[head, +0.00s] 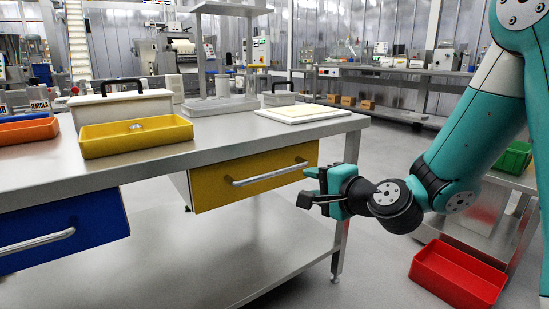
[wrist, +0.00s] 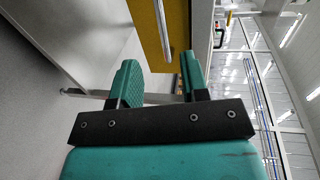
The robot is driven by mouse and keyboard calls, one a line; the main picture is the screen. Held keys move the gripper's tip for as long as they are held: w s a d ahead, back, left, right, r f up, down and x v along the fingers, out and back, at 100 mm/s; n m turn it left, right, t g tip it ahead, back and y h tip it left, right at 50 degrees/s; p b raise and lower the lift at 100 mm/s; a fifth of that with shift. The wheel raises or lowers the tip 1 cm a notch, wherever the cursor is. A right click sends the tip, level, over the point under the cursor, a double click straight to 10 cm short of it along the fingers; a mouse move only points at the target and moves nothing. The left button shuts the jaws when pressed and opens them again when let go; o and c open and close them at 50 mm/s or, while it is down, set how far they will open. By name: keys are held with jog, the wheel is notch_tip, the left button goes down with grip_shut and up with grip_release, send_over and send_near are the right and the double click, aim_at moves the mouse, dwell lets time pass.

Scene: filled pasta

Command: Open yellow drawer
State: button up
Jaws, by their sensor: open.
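The yellow drawer (head: 252,178) hangs under the steel table top and looks shut or nearly shut. Its silver bar handle (head: 270,173) runs across its front. My gripper (head: 310,185) is open and empty, just right of the handle's right end in the head view, apart from it as far as I can tell. In the wrist view the yellow drawer front (wrist: 150,30) and its handle (wrist: 162,28) appear ahead of the two teal fingers of my gripper (wrist: 158,82), with nothing between the fingers.
A blue drawer (head: 65,230) hangs at the left of the same table (head: 215,140). A yellow tray (head: 135,136), an orange tray (head: 28,130) and a white board (head: 303,113) rest on top. A red bin (head: 457,275) lies at the lower right. Open floor lies before the table.

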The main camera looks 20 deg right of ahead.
aim_at(277, 173)
jog(key=p+x, duration=0.6)
jog(key=x, duration=0.8)
jog(key=shift+w+a, duration=0.15)
jog(key=shift+w, duration=0.05)
grip_shut()
